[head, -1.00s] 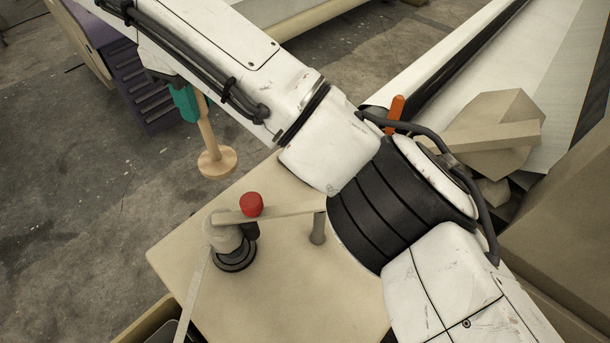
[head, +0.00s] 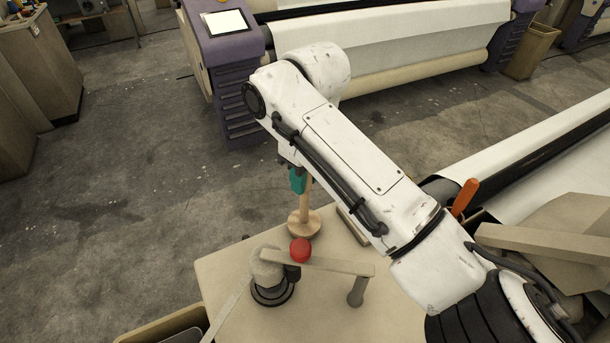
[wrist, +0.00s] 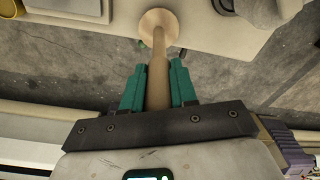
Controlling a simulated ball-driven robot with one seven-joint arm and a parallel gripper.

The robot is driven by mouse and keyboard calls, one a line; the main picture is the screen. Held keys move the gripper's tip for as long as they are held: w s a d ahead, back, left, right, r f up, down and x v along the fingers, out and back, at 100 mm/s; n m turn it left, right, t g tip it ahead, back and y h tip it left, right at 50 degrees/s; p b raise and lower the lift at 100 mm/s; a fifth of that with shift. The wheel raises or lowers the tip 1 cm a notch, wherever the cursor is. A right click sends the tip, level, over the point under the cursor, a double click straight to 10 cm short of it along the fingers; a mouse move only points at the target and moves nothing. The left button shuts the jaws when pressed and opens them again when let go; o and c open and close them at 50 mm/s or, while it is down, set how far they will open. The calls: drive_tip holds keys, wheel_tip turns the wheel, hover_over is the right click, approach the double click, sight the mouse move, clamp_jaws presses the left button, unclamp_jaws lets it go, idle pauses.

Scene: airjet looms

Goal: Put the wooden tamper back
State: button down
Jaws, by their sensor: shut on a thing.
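The wooden tamper (head: 304,222) is pale wood, with a slim handle and a wide round foot, and hangs upright, foot down. My gripper (head: 298,180) has teal fingers and is shut on the tamper's handle. In the wrist view my gripper (wrist: 159,72) shows a finger on each side of the tamper's handle (wrist: 158,88), with the round foot beyond the tips. In the head view the foot is at the far edge of the beige tabletop (head: 235,272), behind the red knob. I cannot tell whether the foot touches the tabletop.
On the tabletop stands a grey cylinder on a black base (head: 271,292) with a red knob (head: 300,250) and a beige bar beside it. A low pale block (head: 352,226) lies at the far edge. An orange handle (head: 465,198) stands at right. Open floor lies left.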

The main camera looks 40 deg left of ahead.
drive_tip(key=shift+f, duration=0.55)
drive_tip(key=c, duration=0.9)
unclamp_jaws()
drive_tip(key=r, duration=0.4)
drive_tip(key=r+b, duration=0.1)
drive_tip(key=r, duration=0.3)
drive_tip(key=d+r+b, duration=0.1)
drive_tip(key=r, duration=0.3)
drive_tip(key=shift+r, duration=0.1)
